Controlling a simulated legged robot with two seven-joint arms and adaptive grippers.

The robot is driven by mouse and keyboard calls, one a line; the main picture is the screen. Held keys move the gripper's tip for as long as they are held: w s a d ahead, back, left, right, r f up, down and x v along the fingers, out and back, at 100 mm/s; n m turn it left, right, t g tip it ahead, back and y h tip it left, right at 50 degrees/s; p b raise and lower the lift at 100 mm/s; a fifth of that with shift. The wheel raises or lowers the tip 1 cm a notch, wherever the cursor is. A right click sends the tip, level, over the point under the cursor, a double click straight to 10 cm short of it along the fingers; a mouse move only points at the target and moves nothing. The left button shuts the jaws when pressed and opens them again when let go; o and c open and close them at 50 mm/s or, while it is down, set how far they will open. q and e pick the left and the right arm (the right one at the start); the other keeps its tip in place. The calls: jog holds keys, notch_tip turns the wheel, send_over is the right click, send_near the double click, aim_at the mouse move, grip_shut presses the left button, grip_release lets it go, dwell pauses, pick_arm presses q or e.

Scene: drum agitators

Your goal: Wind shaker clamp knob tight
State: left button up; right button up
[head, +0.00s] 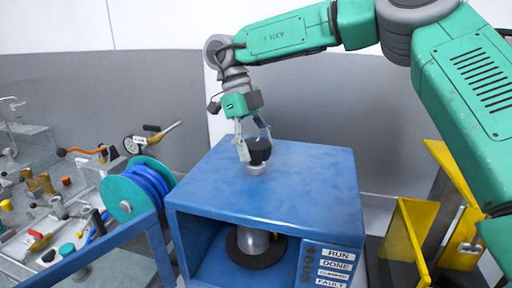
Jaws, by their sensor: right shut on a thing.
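The shaker (285,200) is a blue box with an open front, in the lower middle of the head view. A black round clamp knob (259,154) stands on a pale collar (257,169) on its top. My right gripper (256,152) reaches down from above and is shut on the knob, with a finger at its left side and another behind it. Inside the box, a grey cylinder (253,243) stands on a dark round base. My left gripper is not in view.
A teal reel with blue hose (148,186) stands left of the shaker. Several tools and fittings lie on the bench at left. Labels reading RUN, DONE and FAULT (335,268) are on the shaker's front right. Yellow frames (408,240) stand at right.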

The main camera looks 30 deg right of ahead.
jog(key=shift+w+r, duration=0.15)
jog(key=shift+r, duration=0.05)
dwell(0.3)
jog(key=o, duration=1.2)
jog(key=shift+c, duration=0.2)
jog(key=shift+w+f, duration=0.2)
jog(key=shift+d, duration=0.1)
jog(key=shift+r, duration=0.45)
jog(key=v, duration=1.1)
jog(key=shift+w, duration=0.35)
jog(key=shift+f, duration=0.1)
